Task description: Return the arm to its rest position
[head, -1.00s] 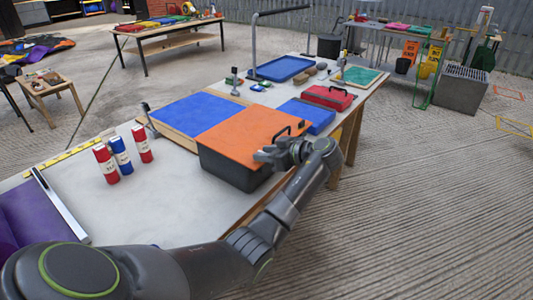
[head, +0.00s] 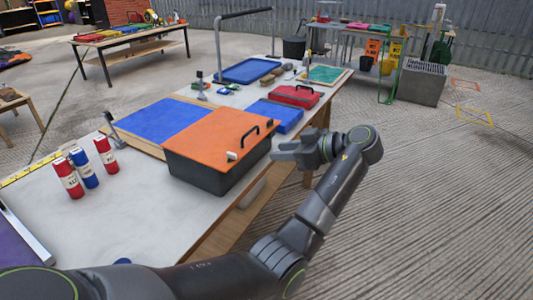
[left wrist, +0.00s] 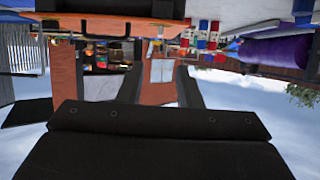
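My left arm comes in from the bottom left of the head view and bends up at the right. My left gripper (head: 284,150) points left, beside the right end of the black box with the orange lid (head: 215,138). It appears clear of the box. In the left wrist view, which looks upside down, the two dark fingers of the left gripper (left wrist: 132,72) stand apart with nothing between them. The gripper is open and empty. My right arm and gripper are not in view.
The long table (head: 142,215) holds red and blue cylinders (head: 85,168), a blue panel (head: 166,124), a red case (head: 295,96) and a blue tray (head: 253,71). Another table (head: 130,39) stands behind. The concrete floor right of my arm is clear.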

